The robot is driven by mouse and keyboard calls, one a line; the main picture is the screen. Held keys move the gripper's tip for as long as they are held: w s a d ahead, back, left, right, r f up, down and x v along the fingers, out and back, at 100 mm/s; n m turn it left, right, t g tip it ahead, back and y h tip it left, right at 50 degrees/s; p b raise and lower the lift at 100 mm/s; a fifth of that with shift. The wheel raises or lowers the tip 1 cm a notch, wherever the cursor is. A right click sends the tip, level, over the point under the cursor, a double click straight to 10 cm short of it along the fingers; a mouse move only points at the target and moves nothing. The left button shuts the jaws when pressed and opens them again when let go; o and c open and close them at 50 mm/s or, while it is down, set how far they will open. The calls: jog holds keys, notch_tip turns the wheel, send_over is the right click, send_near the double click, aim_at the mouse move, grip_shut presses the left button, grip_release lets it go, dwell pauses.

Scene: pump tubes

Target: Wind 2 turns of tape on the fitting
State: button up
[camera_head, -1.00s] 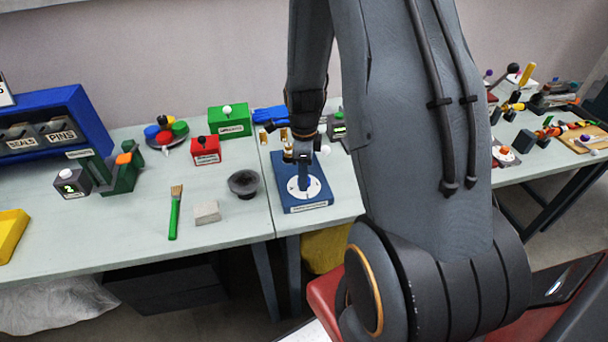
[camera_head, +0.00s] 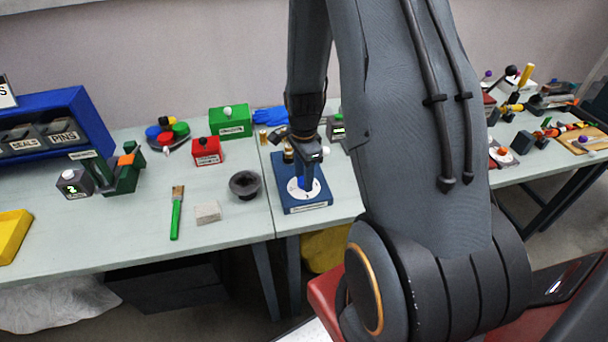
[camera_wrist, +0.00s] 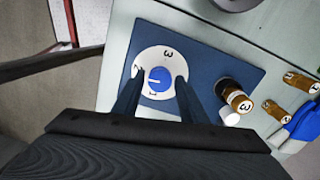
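A blue base plate (camera_head: 324,198) on the bench carries a white numbered disc (camera_wrist: 148,60) with a blue knob (camera_wrist: 160,78) at its middle. My gripper (camera_head: 305,184) points down over the disc. In the wrist view its two fingers (camera_wrist: 158,84) stand on either side of the knob, with gaps showing between them and it. A brass-coloured cylinder marked 3 (camera_wrist: 236,100) is on the plate beside the disc, with a small white round piece (camera_wrist: 229,117) next to it. I cannot make out which piece is the fitting or the tape.
More brass-coloured pieces (camera_wrist: 277,110) and blue gloves (camera_head: 270,115) lie behind the plate.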

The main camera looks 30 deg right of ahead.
jog(key=n, duration=1.2)
jog(key=shift+n, duration=0.3)
jog(key=c, duration=0.9)
jog(key=o, duration=1.2)
jog(key=shift+m, duration=0.4)
jog(key=shift+r, duration=0.1)
jog(key=shift+r+b, duration=1.3)
jog(key=shift+r, duration=2.55)
